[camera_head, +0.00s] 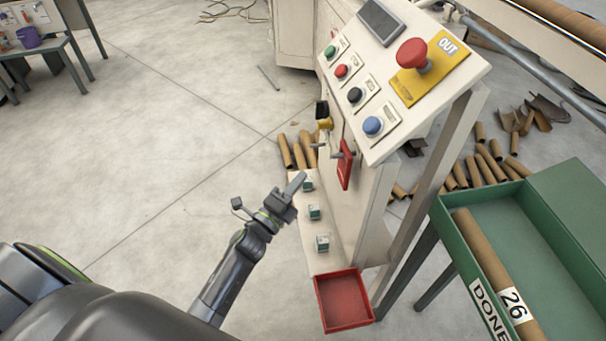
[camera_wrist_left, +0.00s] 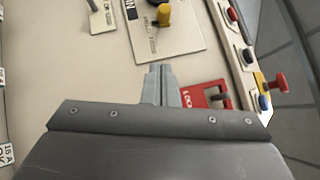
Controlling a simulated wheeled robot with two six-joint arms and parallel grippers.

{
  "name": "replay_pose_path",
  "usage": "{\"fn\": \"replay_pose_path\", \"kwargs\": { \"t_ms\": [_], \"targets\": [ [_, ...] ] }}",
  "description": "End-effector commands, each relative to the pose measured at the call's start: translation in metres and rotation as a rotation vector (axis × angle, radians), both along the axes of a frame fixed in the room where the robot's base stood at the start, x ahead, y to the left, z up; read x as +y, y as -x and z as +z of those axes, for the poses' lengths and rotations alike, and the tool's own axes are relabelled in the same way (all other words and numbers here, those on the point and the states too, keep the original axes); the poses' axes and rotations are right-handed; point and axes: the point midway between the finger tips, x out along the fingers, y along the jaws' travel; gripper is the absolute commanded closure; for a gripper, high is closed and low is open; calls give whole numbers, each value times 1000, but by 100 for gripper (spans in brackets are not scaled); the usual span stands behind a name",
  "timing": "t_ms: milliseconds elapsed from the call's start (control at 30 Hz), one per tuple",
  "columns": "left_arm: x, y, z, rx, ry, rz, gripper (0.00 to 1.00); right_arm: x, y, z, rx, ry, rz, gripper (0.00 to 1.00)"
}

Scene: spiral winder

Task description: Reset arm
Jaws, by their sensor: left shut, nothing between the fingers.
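My left gripper (camera_head: 297,184) is shut and empty. It is held out in front of the lower part of the cream control cabinet (camera_head: 370,200), left of the red tag (camera_head: 345,165). In the left wrist view its closed fingertips (camera_wrist_left: 160,75) point at the cabinet's face, just left of the red lockout tag (camera_wrist_left: 205,100) and below a yellow knob (camera_wrist_left: 164,15). I cannot tell from these views whether the fingertips touch the cabinet. My right gripper is not seen in either view.
A sloped panel carries a red mushroom button (camera_head: 411,53) and several coloured buttons. Small blocks (camera_head: 314,212) sit on the cabinet's low ledge above a red bin (camera_head: 343,300). A green tray (camera_head: 490,225) holds a cardboard tube.

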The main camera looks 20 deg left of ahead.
Motion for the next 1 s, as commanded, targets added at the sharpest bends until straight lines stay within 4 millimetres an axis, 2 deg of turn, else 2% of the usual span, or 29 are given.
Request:
{"fn": "replay_pose_path", "kwargs": {
  "t_ms": [467, 567, 667, 767, 800, 867, 900, 967, 1000],
  "targets": [
    [0, 0, 0, 0, 0, 0, 100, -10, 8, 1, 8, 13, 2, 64],
    [3, 1, -8, 34, 28, 6, 100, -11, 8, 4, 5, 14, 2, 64],
    [13, 7, -40, 152, 130, 33, 100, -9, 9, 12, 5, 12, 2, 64],
    [30, 26, -96, 348, 311, 97, 100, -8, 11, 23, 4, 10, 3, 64],
    [37, 38, -123, 436, 396, 137, 100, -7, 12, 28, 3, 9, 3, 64],
    [48, 62, -162, 563, 523, 204, 100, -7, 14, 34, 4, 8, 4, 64],
    [54, 80, -186, 642, 605, 256, 100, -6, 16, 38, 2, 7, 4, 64],
    [62, 111, -220, 751, 723, 341, 100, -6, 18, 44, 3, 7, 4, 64],
    [66, 134, -241, 819, 800, 402, 100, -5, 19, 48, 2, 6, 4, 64]
  ]
}}
